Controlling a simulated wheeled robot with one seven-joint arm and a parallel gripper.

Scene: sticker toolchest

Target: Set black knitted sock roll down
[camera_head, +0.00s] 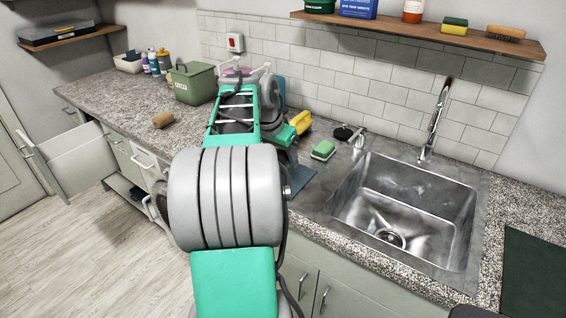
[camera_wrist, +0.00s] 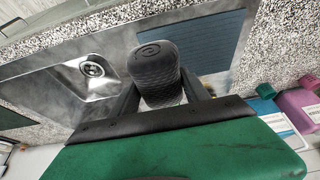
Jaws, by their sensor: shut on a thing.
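The black knitted sock roll (camera_wrist: 157,62) is in the wrist view, its spiral end toward the top. My gripper (camera_wrist: 160,88) is shut on it, with a dark finger at each side. Behind it lie the steel sink surround and a blue-grey mat (camera_wrist: 215,35) to the right. I cannot tell whether the roll touches the surface below. In the head view my arm hides the roll and the gripper's fingers. Part of the mat (camera_head: 299,182) shows there beside my arm, left of the sink.
The sink (camera_head: 405,210) opens right of my arm, with a tall faucet (camera_head: 433,125) behind. A green sponge (camera_head: 323,150) lies near its left rim. A yellow object (camera_head: 300,122) and a green bin (camera_head: 192,83) stand farther back. An open drawer (camera_head: 75,155) juts out at left.

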